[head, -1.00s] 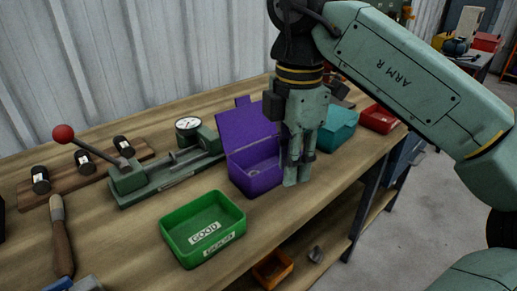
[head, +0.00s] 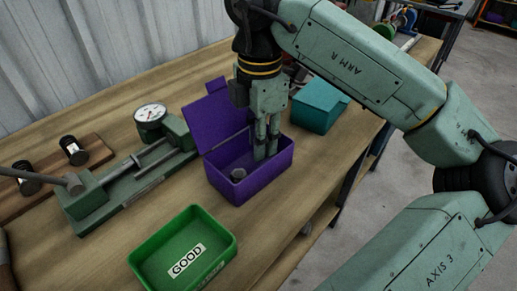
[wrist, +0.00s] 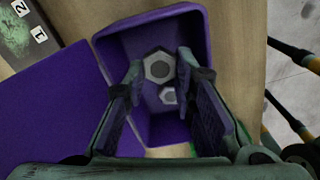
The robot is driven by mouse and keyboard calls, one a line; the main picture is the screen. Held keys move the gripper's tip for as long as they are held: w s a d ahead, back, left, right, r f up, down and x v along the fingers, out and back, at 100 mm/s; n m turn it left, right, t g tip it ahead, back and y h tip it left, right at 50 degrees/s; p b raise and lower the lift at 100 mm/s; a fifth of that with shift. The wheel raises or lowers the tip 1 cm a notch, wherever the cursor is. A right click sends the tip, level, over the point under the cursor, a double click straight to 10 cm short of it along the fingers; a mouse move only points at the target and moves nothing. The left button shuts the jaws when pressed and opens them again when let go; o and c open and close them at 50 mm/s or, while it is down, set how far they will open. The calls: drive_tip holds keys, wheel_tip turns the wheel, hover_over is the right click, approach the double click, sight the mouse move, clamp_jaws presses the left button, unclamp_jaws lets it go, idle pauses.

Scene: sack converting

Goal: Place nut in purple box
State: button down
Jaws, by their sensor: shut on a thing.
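The purple box (head: 262,183) stands open on the bench, its lid (head: 217,115) tipped back. My gripper (head: 265,156) points down, with its fingertips at the right part of the box's opening. In the wrist view its fingers reach over the box (wrist: 114,48) and are shut on a grey hex nut (wrist: 148,68). A second nut, smaller in that view, lies on the box floor (wrist: 168,96); it also shows in the head view (head: 238,174). The held nut is hidden behind the fingers in the head view.
A green GOOD tray (head: 225,243) stands in front of the purple box. A teal box (head: 318,108) is to its right. A green fixture with a dial gauge (head: 150,117) is to the left. Bare bench lies between them.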

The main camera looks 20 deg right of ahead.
sight(260, 164)
wheel_tip(260, 164, down, 3)
drive_tip(key=shift+f, duration=0.3)
drive_tip(key=shift+f, duration=0.1)
drive_tip(key=shift+f, duration=0.15)
drive_tip(key=c, duration=1.6)
unclamp_jaws()
wheel_tip(260, 164, up, 13)
drive_tip(key=shift+f+b, duration=0.2)
drive_tip(key=shift+b, duration=0.35)
